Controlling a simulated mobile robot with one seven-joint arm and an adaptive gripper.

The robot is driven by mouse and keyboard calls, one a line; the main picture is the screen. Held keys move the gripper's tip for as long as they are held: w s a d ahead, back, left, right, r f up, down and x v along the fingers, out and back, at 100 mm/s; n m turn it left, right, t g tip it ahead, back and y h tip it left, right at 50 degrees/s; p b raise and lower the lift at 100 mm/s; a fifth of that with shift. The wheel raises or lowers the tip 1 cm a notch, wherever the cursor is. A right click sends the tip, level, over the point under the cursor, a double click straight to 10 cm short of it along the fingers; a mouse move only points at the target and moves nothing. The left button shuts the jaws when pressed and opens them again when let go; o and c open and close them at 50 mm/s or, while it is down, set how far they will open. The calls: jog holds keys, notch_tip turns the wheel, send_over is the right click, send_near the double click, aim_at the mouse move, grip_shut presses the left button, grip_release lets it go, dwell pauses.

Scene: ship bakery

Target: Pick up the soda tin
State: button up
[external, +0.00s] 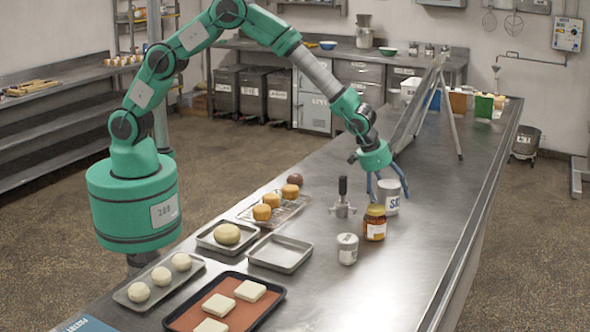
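My gripper (389,195) points down over the right half of the steel worktop, with its blue fingers spread apart. A white tin (391,205) with dark lettering, only partly readable, stands upright between or just behind the fingers. I see no clear grip on it. A smaller white tin (347,249) with a grey lid stands nearer the camera, and its label is too small to read. I cannot tell from the lettering which one is the soda tin.
An amber jar (375,223) stands just in front of the lettered tin. A dark-handled metal tool (342,198) stands to the left. Trays of dough and a rack (287,209) fill the left side. A slanted metal stand (420,105) is behind. The worktop's right side is clear.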

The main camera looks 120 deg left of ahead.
jog(key=c, duration=1.2)
jog(key=shift+r, duration=0.15)
notch_tip(320, 180, up, 10)
jog(key=shift+f+p, duration=0.1)
jog(key=shift+p, duration=0.3)
